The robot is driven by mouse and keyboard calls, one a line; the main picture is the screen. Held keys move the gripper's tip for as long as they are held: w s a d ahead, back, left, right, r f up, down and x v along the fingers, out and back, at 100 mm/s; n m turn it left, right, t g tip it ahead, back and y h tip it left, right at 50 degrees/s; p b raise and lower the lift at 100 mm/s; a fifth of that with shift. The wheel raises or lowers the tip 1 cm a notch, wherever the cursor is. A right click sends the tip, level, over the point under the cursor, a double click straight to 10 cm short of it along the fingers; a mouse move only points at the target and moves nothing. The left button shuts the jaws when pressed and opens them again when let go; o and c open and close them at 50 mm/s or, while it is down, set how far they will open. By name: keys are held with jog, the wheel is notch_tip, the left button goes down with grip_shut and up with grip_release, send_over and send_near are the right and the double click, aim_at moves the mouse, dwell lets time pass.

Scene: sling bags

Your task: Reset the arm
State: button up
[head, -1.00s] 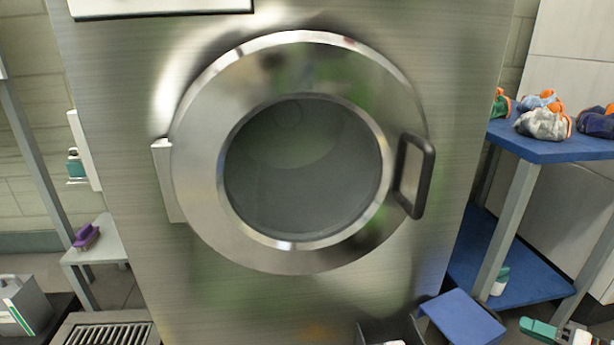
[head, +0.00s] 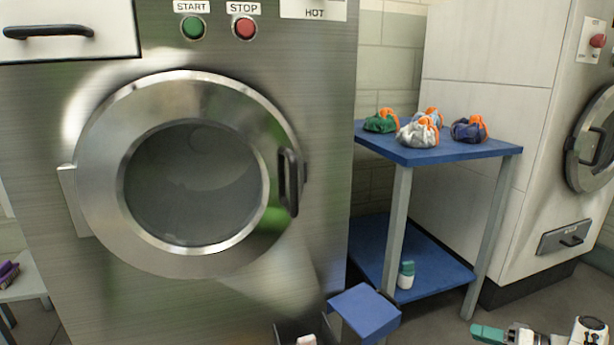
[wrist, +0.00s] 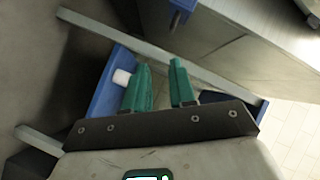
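My gripper (wrist: 160,85) shows in the wrist view with its two green fingers apart and nothing between them. In the head view my gripper (head: 488,334) is at the bottom right edge, with part of my white arm beside it. It is low, to the right of a small blue-topped stand (head: 363,310) and in front of the blue-shelved table (head: 440,155). It touches nothing that I can see. Most of my arm is outside the head view.
A large steel washer (head: 330,130) with a shut round door (head: 100,190) fills the left. Several sling bags with orange trim (head: 418,133) sit on the table's top. A white-and-green bottle (head: 406,275) stands on its lower shelf. A second machine (head: 500,80) is at right.

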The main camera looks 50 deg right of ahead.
jog(key=w+a+f+n+g+y, duration=0.1)
jog(key=w+a+f+g, duration=0.2)
jog(key=a, duration=0.4)
jog(key=w+a+f+n+g+y+p, duration=0.1)
jog(key=w+a+f+g, duration=0.15)
jog(key=a, duration=0.35)
jog(key=w+a+f+n+g+y, duration=0.1)
jog(key=w+a+f+n+g, duration=0.2)
jog(key=a, duration=0.4)
jog(key=s+a+r+n+g+h+p, duration=0.1)
jog(key=s+a+n+g+h, duration=0.15)
jog(key=a, duration=0.75)
jog(key=s+a+r+n+g+h, duration=0.1)
jog(key=a+g, duration=0.3)
jog(key=a, duration=0.6)
jog(key=s+a+r+n+h, duration=0.1)
jog(key=s+a+r+n, duration=0.15)
jog(key=a+r, duration=0.2)
notch_tip(320, 180, up, 38)
jog(key=p, duration=3.8)
jog(key=shift+s+m, duration=0.3)
jog(key=shift+m, duration=0.1)
jog(key=shift+d+f, duration=0.1)
